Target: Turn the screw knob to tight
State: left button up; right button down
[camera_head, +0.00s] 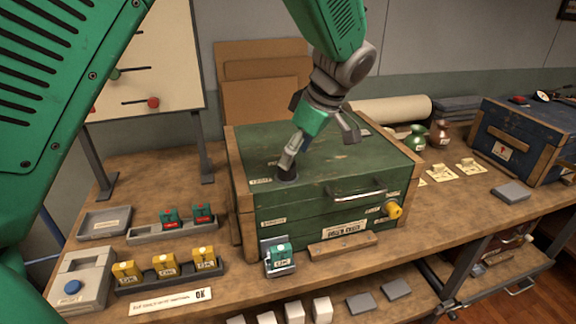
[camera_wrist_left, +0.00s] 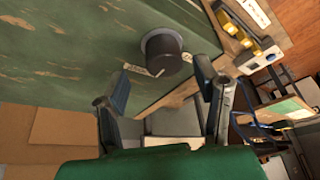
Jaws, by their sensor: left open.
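A dark round knob (camera_head: 287,173) stands on the top of a green wooden chest (camera_head: 335,152), near its front left corner. My left gripper (camera_head: 296,148) reaches down from above, with its fingertips close to this knob. In the left wrist view my left gripper (camera_wrist_left: 163,82) is open, with its two fingers apart. The dark knob (camera_wrist_left: 166,50) shows just beyond the fingertips, roughly centred between them. Whether a finger touches it I cannot tell. A label beside the knob is partly hidden and too small to read. My right gripper is not in view.
A yellow knob (camera_head: 393,210) and a metal handle (camera_head: 355,191) are on the chest's front. A blue chest (camera_head: 520,137) is at the right.

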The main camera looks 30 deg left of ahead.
pick_arm(q)
jog(key=shift+s+a+f, duration=0.1)
jog(key=shift+s+f, duration=0.05)
jog(key=shift+f, duration=0.35)
jog(key=shift+s+f, duration=0.15)
jog(key=shift+f, duration=0.35)
jog(key=shift+a+f, duration=0.15)
jog(key=shift+f, duration=0.15)
jog(key=shift+a+f, duration=0.45)
jog(key=shift+a, duration=0.25)
jog(key=shift+w+a+f, duration=0.1)
jog(key=shift+a, duration=0.35)
jog(key=shift+c, duration=1.2)
jog(key=shift+d, duration=0.15)
jog(key=c, duration=0.7)
jog(key=shift+d, duration=0.2)
jog(key=shift+c, duration=1.1)
jog(key=shift+d, duration=0.15)
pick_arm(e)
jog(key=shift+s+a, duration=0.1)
pick_arm(q)
jog(key=shift+m, duration=0.3)
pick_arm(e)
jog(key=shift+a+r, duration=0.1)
